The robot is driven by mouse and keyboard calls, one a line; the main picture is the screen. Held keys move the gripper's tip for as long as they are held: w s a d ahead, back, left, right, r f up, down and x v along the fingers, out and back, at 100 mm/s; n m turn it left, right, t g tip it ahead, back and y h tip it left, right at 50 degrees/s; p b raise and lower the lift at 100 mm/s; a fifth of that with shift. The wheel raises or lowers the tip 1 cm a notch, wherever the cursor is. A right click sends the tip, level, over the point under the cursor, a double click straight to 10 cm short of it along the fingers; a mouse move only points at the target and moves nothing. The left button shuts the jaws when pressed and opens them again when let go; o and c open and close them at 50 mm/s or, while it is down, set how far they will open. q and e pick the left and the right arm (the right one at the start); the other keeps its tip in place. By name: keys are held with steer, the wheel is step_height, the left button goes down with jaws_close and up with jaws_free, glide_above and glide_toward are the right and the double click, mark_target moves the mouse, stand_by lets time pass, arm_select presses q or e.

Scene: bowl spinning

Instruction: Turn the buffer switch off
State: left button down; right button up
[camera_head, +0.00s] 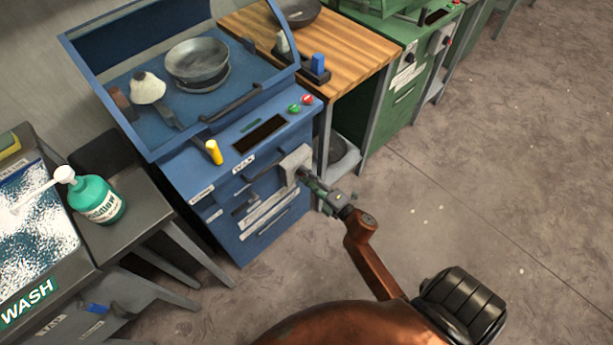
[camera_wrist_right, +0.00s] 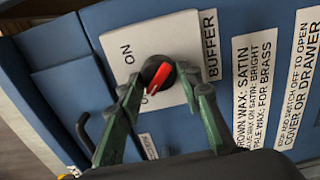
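The buffer switch in the right wrist view is a black round knob with a red pointer (camera_wrist_right: 160,76). It sits on a white plate (camera_wrist_right: 182,40) marked "ON", beside the label "BUFFER". The pointer slants to the lower left, toward a second label that is mostly hidden. In the head view the plate (camera_head: 292,160) is on the front of the blue machine (camera_head: 235,225), and the knob is hidden. My right gripper (camera_head: 304,174) is right in front of it. Its green fingers (camera_wrist_right: 166,92) are apart around the knob; contact cannot be told. My left gripper is not in view.
The machine has a drawer handle (camera_head: 262,175), a yellow lever (camera_head: 213,151), and green and red buttons (camera_head: 307,99). A metal bowl (camera_head: 197,62) sits under its hood. A wash station with a green bottle (camera_head: 98,199) stands left. The floor (camera_head: 470,190) at right is clear.

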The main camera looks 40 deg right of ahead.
steer(key=o, duration=0.3)
steer(key=s+d, duration=0.1)
steer(key=s, duration=1.1)
stand_by(0.3)
